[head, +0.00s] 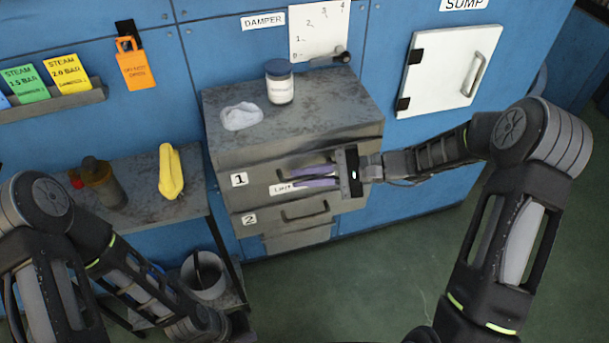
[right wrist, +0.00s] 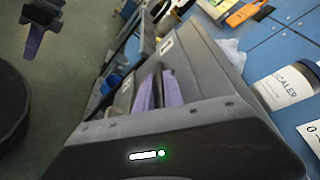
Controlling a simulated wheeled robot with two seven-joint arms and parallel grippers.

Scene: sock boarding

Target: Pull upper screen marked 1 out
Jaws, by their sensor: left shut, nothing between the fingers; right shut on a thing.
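The upper screen (head: 258,176), with plate "1" on its front, sits in the grey box above the lower screen (head: 270,222), marked "2". My right gripper (head: 292,178) reaches in from the right. Its purple fingers are shut at the front of the upper screen, on its handle, which the fingers mostly hide. The fingers also show against the grey front in the right wrist view (right wrist: 157,88). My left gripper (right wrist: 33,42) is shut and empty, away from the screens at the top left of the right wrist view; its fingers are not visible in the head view.
A white jar (head: 280,86) and a pale crumpled cloth (head: 242,116) lie on the box top (head: 330,105). A side table (head: 140,215) at left holds yellow gloves (head: 170,172) and a dark bottle (head: 103,182). A white hatch (head: 445,75) is at right. Green floor in front is open.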

